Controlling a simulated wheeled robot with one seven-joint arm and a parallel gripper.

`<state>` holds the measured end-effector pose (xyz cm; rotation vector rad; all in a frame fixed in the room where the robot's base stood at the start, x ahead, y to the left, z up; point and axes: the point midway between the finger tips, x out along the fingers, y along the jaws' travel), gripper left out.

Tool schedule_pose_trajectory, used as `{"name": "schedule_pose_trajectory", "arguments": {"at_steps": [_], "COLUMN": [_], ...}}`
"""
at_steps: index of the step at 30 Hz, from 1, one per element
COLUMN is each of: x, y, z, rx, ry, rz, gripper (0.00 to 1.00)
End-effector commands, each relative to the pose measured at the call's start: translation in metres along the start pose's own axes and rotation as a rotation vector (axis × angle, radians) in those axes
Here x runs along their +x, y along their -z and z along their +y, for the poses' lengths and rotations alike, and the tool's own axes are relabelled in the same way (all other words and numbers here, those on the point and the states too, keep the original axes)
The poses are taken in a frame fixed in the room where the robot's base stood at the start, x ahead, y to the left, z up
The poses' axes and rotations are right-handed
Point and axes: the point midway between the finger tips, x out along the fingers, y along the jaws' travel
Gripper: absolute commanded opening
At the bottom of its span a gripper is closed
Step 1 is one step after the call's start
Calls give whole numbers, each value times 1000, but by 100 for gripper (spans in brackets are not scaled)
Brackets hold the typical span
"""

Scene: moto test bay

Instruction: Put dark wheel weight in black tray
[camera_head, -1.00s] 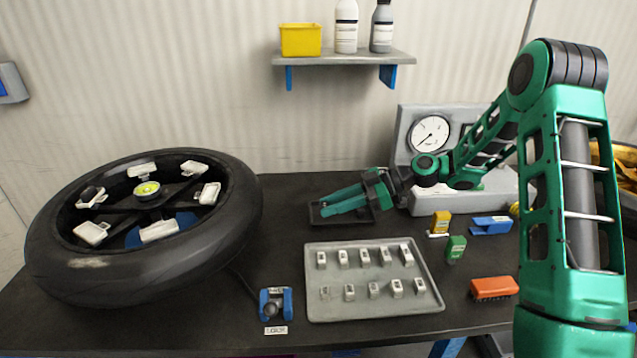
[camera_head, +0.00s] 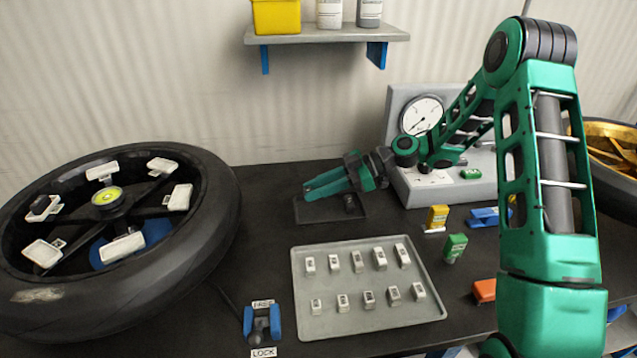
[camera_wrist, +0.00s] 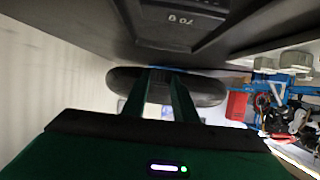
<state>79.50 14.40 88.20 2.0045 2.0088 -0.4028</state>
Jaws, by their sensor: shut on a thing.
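The black tray (camera_head: 312,216) lies on the dark bench in front of the gauge unit. A dark wheel weight (camera_head: 349,203) stands in its right part, below my gripper. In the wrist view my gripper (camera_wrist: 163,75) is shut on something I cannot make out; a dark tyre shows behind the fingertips.
A grey tray (camera_head: 372,325) with several pale weights lies in front. A large black wheel (camera_head: 215,225) fills the left. The gauge unit (camera_head: 440,195) stands close behind my arm.

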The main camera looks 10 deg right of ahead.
Motion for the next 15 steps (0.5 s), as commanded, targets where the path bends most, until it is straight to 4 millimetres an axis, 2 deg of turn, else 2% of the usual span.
{"name": "schedule_pose_trajectory", "arguments": {"at_steps": [15], "x": [18], "y": [-35], "z": [-1], "rx": [-1], "ry": [4], "rz": [0], "gripper": [4]}}
